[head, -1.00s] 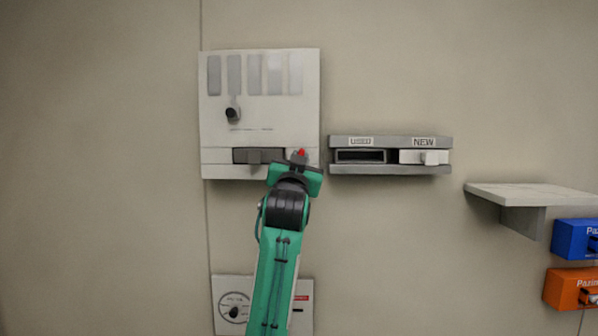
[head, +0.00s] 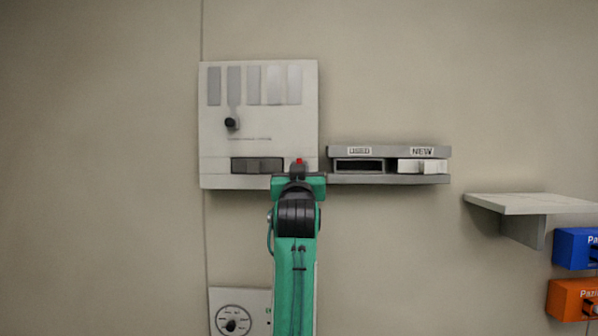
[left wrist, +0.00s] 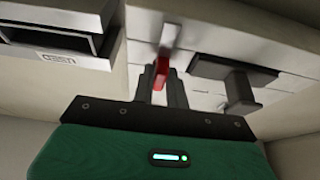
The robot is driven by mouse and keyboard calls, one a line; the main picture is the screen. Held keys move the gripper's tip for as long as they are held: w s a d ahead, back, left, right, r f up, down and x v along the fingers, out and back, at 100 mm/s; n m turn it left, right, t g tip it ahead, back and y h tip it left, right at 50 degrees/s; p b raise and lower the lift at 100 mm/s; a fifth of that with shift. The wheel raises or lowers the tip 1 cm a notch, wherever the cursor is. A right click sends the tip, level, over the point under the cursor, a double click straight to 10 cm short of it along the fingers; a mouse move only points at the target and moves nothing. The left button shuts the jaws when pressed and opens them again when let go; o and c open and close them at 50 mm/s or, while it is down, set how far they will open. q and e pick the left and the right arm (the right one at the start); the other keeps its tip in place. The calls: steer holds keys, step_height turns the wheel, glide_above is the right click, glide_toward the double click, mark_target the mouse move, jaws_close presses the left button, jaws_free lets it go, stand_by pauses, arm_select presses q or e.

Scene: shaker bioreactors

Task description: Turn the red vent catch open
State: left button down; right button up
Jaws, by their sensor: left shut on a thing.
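The red vent catch (head: 299,161) shows as a small red tip at the lower right of the white wall panel (head: 215,150), just above my left gripper (head: 298,172). In the left wrist view the red catch (left wrist: 161,76) sits between the two dark fingers of the left gripper (left wrist: 160,86), which is shut on it. A grey piece lies against the panel beyond the red part. The fingers hide part of the catch. My right gripper is in neither view.
A dark handle (head: 257,165) sits left of the catch; it also shows in the left wrist view (left wrist: 238,85). A shelf unit (head: 388,150) with USED and NEW slots adjoins on the right. A black knob (head: 230,123), a ledge (head: 530,204) and a dial panel (head: 233,320) are farther off.

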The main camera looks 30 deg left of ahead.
arm_select(q)
steer(key=c, duration=1.4)
jaws_free()
steer(key=shift+c, duration=0.2)
steer(key=b+v, duration=0.5)
steer(key=v, duration=0.9)
steer(key=shift+w+f, duration=0.1)
